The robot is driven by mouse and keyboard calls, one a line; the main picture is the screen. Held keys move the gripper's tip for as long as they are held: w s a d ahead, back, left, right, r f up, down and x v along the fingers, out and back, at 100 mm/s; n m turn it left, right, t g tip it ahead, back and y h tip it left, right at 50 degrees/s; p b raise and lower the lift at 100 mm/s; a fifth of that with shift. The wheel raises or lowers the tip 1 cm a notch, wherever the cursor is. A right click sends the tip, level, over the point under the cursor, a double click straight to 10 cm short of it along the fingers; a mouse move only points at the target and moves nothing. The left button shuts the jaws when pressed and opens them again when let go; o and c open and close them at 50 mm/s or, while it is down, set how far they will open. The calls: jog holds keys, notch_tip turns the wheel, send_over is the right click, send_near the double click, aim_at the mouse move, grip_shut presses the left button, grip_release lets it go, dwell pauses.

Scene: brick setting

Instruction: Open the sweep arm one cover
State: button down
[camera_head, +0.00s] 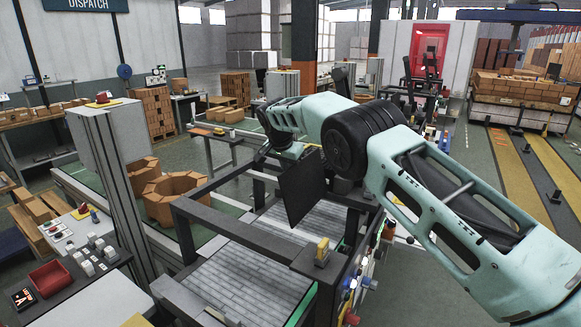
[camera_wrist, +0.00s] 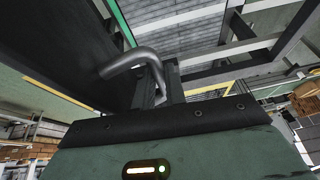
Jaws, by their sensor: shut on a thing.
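The cover, a dark flat panel (camera_head: 303,190), stands tilted up above the black machine frame (camera_head: 240,233) in the head view. In the wrist view the dark panel (camera_wrist: 60,50) fills the upper left, with a grey bent-tube handle (camera_wrist: 135,62) on it. My gripper (camera_wrist: 158,88) is shut on this handle. In the head view my mint-green arm reaches in from the right, and its end goes down behind the panel, so the fingers and handle are hidden there.
Grey slatted beds (camera_head: 248,285) lie inside the frame. A small yellow-topped block (camera_head: 322,252) sits on the frame's crossbar. A grey post (camera_head: 125,190) and a dark table with a red bin (camera_head: 49,278) stand at left. Brick rings (camera_head: 172,197) lie behind.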

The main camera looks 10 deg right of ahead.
jog(key=shift+w+a+f, duration=0.15)
jog(key=shift+w+a, duration=0.05)
jog(key=shift+a, duration=0.7)
jog(key=c, duration=1.6)
grip_release()
jog(key=shift+w, duration=0.1)
jog(key=shift+c, duration=0.2)
jog(key=shift+o, duration=0.9)
jog(key=shift+w+a+f, duration=0.2)
jog(key=d+b+v, duration=0.1)
jog(key=b+v, duration=0.2)
jog(key=v, duration=1.4)
jog(key=shift+r+b, duration=0.4)
jog(key=shift+r, duration=0.1)
jog(key=shift+s+d, duration=0.1)
jog(key=shift+s, duration=0.05)
